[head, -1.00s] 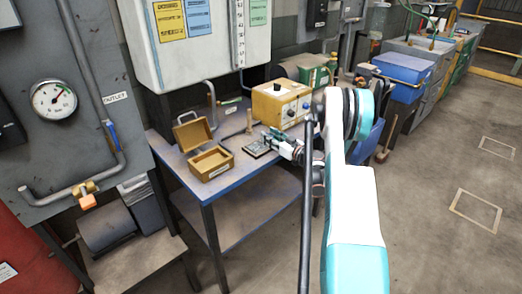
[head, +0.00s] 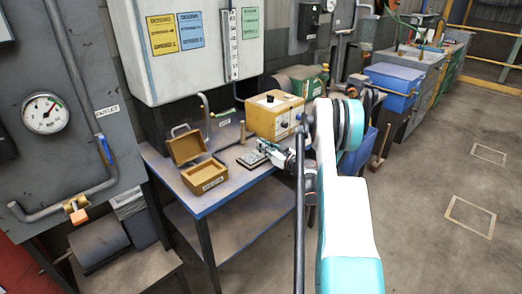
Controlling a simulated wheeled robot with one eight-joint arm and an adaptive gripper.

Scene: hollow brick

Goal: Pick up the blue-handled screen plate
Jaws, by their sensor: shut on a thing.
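The open wooden box (head: 208,178) stands left of the plate. A yellow control box (head: 274,118) stands close behind my gripper. A grey cabinet (head: 200,45) hangs above the bench. Bare concrete floor (head: 430,240) lies to the right.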

